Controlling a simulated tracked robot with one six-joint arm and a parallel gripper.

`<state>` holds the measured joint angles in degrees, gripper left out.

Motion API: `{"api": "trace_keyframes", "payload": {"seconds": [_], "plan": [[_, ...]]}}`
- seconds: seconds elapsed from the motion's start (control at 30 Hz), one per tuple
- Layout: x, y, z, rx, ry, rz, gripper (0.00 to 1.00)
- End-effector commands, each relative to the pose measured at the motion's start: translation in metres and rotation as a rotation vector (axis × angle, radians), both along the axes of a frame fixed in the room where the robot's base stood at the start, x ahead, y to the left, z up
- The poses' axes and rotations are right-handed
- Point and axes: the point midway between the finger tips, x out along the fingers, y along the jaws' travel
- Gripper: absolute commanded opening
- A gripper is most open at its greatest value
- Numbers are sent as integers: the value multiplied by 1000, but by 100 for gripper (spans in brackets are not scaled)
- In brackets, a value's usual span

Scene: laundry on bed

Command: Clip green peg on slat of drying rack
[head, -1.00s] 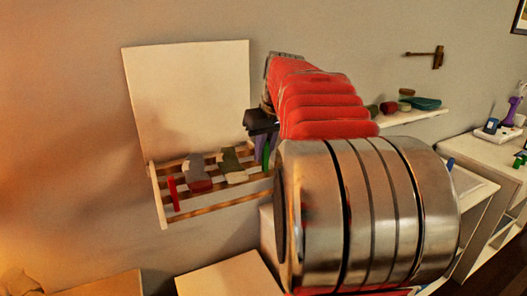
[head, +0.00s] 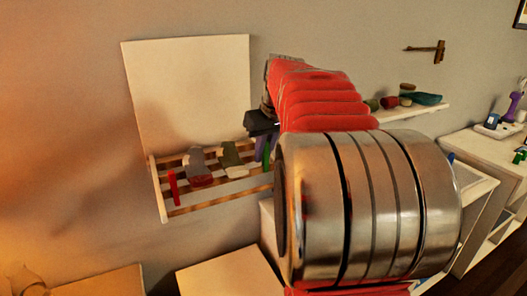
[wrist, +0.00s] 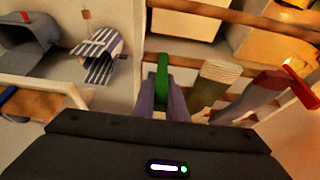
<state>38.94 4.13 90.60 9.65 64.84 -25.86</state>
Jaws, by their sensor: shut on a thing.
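The wooden drying rack (head: 222,198) is fixed to the wall at left, and its slats (wrist: 195,46) cross the wrist view. My gripper (head: 261,147) is at the rack's right end, with purple fingers pointing down. In the wrist view my gripper (wrist: 163,103) is shut on the green peg (wrist: 163,76), which also shows in the head view (head: 266,157). The peg overlaps the slat region in the wrist view; I cannot tell whether its jaws are around a slat.
A grey and red sock (head: 198,166) and a green and white sock (head: 231,158) hang on the rack. A red peg (head: 173,187) is at its left end. A wall shelf (head: 420,112) with small items is at right.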

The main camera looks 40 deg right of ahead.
Motion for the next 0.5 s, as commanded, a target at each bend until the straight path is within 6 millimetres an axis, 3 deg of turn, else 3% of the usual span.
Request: {"api": "trace_keyframes", "payload": {"seconds": [0.5], "plan": [[-1,-1,-9,1,1,-2,0]]}}
